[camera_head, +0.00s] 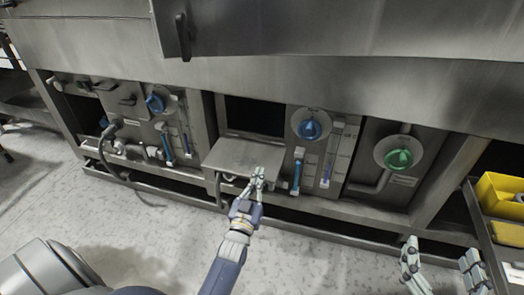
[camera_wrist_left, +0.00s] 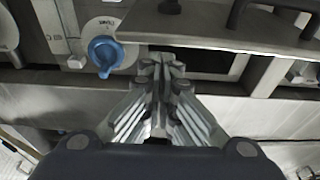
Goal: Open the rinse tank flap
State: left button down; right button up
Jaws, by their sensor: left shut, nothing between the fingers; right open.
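The rinse tank flap (camera_head: 243,154) is a grey metal panel folded out about level below a dark opening (camera_head: 256,114) in the middle of the washer front. My left gripper (camera_head: 258,175) is shut and empty at the flap's front right corner; I cannot tell whether it touches it. In the left wrist view, the shut fingertips (camera_wrist_left: 161,62) are beside the flap's edge, and the flap (camera_wrist_left: 220,28) spans the upper right, with dark handle parts on its face. My right gripper (camera_head: 440,260) is open and empty at the lower right, in front of the machine.
A blue knob (camera_head: 311,126) is right of the opening and also shows in the left wrist view (camera_wrist_left: 105,55). A green knob (camera_head: 398,158) is further right. Another blue knob (camera_head: 155,103) is left. A yellow bin (camera_head: 499,196) stands at the right. The floor in front is clear.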

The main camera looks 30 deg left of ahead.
jog(key=shift+f, duration=0.1)
pick_arm(q)
jog(key=r+p+v, duration=0.1)
jog(key=p+v, duration=0.3)
jog(key=v, duration=0.5)
jog(key=shift+s+r+p, duration=0.25)
jog(key=shift+r+p, duration=0.15)
jog(key=shift+r, duration=0.3)
pick_arm(e)
jog(key=s+d+f+g+h, duration=0.1)
jog(key=s+d+f+g, duration=0.2)
jog(key=s+f+g, duration=0.3)
jog(key=s+d+f+g+h, duration=0.2)
jog(key=s+d+f+g, duration=0.2)
jog(key=s+f, duration=0.6)
jog(key=s+g, duration=0.1)
jog(key=g, duration=0.1)
jog(key=shift+f+m+g+h, duration=0.15)
jog(key=shift+m+g+h, duration=0.15)
jog(key=shift+m+g, duration=0.1)
pick_arm(q)
jog(key=shift+d, duration=0.1)
